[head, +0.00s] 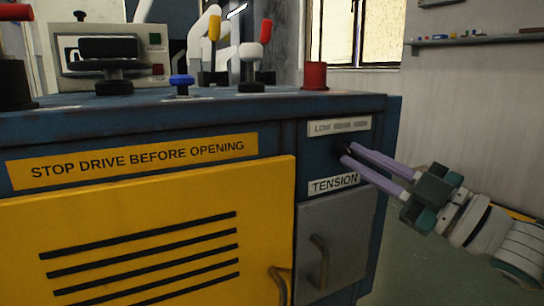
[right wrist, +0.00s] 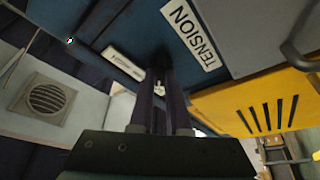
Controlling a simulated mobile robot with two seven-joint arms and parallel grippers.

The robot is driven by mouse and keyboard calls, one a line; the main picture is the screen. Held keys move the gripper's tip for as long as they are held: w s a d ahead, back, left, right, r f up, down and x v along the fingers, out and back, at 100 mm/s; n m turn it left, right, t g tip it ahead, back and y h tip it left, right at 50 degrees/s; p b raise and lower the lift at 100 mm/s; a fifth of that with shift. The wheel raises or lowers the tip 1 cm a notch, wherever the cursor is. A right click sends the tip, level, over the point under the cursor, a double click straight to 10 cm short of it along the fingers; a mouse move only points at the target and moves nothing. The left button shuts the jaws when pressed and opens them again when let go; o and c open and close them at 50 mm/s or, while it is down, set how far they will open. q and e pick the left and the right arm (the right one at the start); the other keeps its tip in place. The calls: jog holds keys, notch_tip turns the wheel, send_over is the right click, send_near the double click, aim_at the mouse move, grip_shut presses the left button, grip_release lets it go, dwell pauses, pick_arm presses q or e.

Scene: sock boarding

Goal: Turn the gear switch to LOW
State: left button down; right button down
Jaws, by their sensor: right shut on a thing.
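The gear switch (head: 341,147) is a small dark knob on the blue front panel of the machine, under a white label (head: 340,126) that seems to start with LOW and is otherwise too blurred to read. My right gripper (head: 346,153) reaches in from the right with its long purple fingers, tips at the switch, shut on it. The fingers mostly hide the switch, so I cannot tell its setting. In the right wrist view the fingertips (right wrist: 160,74) meet the dark panel between the small label (right wrist: 124,62) and the TENSION label (right wrist: 190,32). My left gripper is not in view.
The TENSION label (head: 334,184) and a grey door (head: 340,235) with a handle lie below the fingers. A yellow door (head: 150,240) is at left. Several levers and knobs, including a blue knob (head: 181,80) and a red cylinder (head: 315,75), stand on top. Floor at right is clear.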

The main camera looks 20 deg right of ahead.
jog(key=c, duration=0.9)
grip_release()
jog(key=p+v, duration=0.2)
jog(key=v, duration=0.8)
jog(key=shift+r, duration=0.1)
jog(key=shift+r, duration=0.1)
